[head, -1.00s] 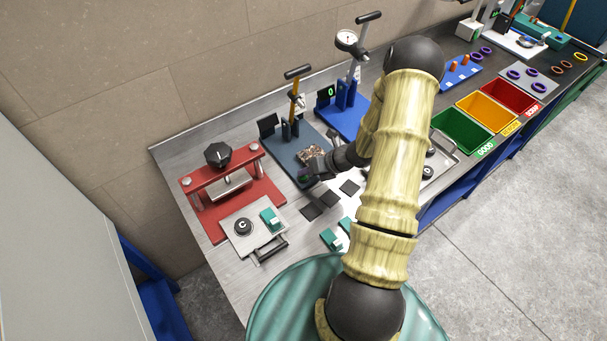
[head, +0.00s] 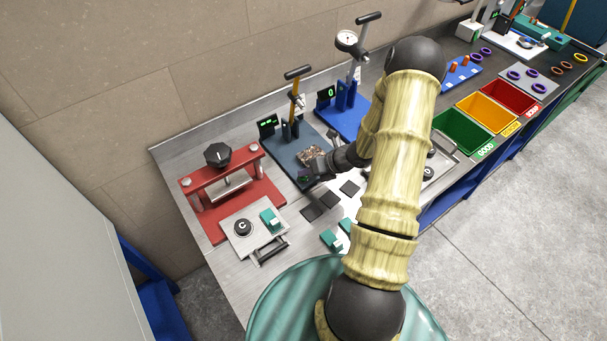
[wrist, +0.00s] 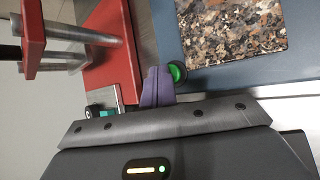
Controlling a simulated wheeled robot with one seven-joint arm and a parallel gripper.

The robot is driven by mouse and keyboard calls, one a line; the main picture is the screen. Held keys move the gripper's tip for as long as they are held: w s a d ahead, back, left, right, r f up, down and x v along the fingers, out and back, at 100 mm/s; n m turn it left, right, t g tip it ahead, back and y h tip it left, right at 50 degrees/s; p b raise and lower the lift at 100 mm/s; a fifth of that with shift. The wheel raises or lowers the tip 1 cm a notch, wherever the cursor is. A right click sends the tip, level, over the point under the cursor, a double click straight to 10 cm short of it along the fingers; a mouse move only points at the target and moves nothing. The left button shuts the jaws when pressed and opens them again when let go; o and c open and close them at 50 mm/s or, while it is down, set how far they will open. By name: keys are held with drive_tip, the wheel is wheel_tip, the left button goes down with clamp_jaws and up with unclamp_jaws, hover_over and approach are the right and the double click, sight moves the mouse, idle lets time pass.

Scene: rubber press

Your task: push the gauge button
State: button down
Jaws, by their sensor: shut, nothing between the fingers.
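The gauge (head: 278,151) has a dark blue-grey base, a mottled granite block (head: 311,155) and an upright stand with an orange part. Its small display (head: 267,123) is lit with green characters. The round black button with a green face (wrist: 177,72) is at the base's edge in the wrist view. In the head view, the button (head: 304,178) is small beside my gripper (head: 317,172). In the wrist view, my gripper's purple fingers (wrist: 157,76) are shut and empty, with their tips right beside the button. I cannot tell whether they touch it.
A red press (head: 222,189) stands left of the gauge, with a metal plate (head: 252,228) in front. A blue gauge stand (head: 341,119) is behind to the right. Dark square pads (head: 330,199) lie in front. Green, orange and red bins (head: 462,132) are farther right.

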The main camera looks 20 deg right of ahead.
sight(306, 178)
drive_tip(key=shift+r+p, duration=2.3)
drive_tip(key=shift+r, duration=0.75)
